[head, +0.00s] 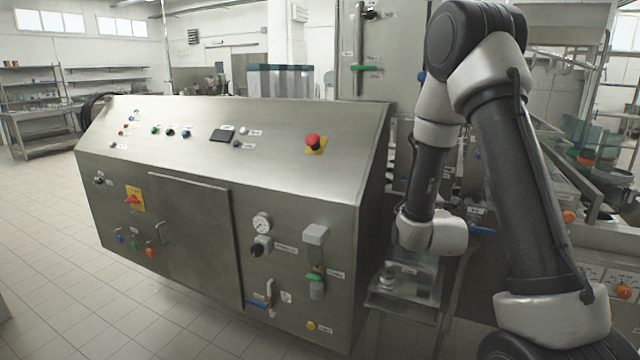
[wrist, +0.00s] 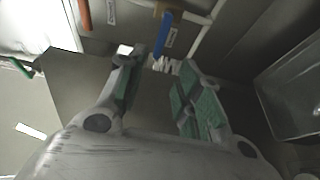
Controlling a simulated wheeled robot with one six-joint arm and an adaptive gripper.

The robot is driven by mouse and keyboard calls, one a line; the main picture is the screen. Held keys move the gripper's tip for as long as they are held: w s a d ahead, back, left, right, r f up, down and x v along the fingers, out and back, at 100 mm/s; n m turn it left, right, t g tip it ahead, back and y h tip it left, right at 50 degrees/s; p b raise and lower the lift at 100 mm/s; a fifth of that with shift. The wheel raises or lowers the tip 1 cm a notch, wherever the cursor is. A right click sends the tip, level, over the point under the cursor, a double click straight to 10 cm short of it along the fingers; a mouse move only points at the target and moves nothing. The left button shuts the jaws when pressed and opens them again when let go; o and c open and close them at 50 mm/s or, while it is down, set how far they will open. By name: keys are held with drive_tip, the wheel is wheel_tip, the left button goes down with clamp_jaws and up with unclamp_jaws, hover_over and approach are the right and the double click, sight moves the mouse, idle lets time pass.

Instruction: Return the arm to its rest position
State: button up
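My gripper (wrist: 160,80) shows in the wrist view with its two fingers spread and their green pads apart. Nothing is between the pads. In the head view my arm reaches up from the lower right, bends at the top and comes down beside the right edge of the steel control cabinet (head: 215,165). The fingers cannot be made out in the head view. A blue handle (wrist: 163,35) on a white pipe lies past the fingertips in the wrist view, apart from them as far as I can see.
A red emergency button (head: 313,141) sits on the cabinet's sloped top. A small steel shelf (head: 403,307) is below my wrist. Machinery with pipes and an orange knob (head: 569,216) stands behind my arm. An orange handle (wrist: 85,15) shows at upper left. Tiled floor is clear at left.

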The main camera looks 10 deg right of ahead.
drive_tip(key=s+a+f+m+g+y, duration=0.1)
drive_tip(key=s+f+m+g, duration=0.15)
drive_tip(key=f, duration=0.35)
drive_tip(key=s+a+f+m+g+y, duration=0.1)
drive_tip(key=f+m+g, duration=0.25)
drive_tip(key=f, duration=0.25)
drive_tip(key=s+a+f+m+g+y, duration=0.1)
drive_tip(key=s+a+f+m+g, duration=0.1)
drive_tip(key=s+f+g, duration=0.3)
drive_tip(key=s+r+m+g, duration=0.2)
drive_tip(key=s+r+m, duration=0.5)
drive_tip(key=s+r, duration=1.9)
drive_tip(key=shift+s+r+y, duration=0.25)
drive_tip(key=shift+s+y, duration=0.15)
drive_tip(key=shift+s, duration=0.7)
drive_tip(key=shift+d, duration=0.15)
